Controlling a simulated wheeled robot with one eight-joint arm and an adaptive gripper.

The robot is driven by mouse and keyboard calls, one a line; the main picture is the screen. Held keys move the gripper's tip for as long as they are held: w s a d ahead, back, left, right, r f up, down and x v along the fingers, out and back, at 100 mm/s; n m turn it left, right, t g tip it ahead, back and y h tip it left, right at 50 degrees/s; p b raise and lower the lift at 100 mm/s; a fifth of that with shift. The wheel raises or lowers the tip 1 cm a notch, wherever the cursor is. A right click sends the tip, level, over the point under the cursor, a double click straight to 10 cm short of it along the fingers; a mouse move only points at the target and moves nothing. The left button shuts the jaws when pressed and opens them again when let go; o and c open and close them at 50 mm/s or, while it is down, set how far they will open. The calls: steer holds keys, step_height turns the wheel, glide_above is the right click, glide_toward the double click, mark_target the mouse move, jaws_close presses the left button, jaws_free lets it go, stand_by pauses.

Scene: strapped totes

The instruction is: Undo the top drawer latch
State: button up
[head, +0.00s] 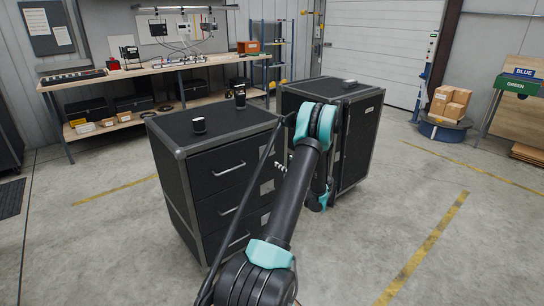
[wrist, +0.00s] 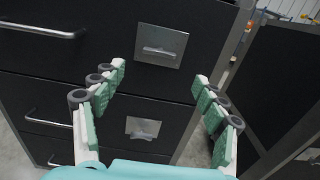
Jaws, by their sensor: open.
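The black drawer cabinet (head: 185,160) has grey edges and stacked drawers with bar handles. Its top drawer (head: 225,168) is closed. In the wrist view the upper latch (wrist: 160,47) is a grey metal plate with a horizontal lever, right of a bar handle (wrist: 45,31). My gripper (wrist: 159,74) is open and empty, facing the drawer fronts. The upper latch lies beyond the gap between the fingertips, slightly above them, with no contact visible. In the head view my arm hides most of the gripper and part of the cabinet's right side.
A lower latch (wrist: 143,128) sits on the drawer below. A second black cabinet (head: 358,140) stands close at right. The floor (head: 390,225) at right is clear.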

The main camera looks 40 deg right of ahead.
mark_target(270, 153)
steer(key=w, duration=1)
steer(key=shift+w+a, duration=0.2)
steer(key=shift+a, duration=0.15)
steer(key=shift+c, duration=0.3)
steer(key=c, duration=1.1)
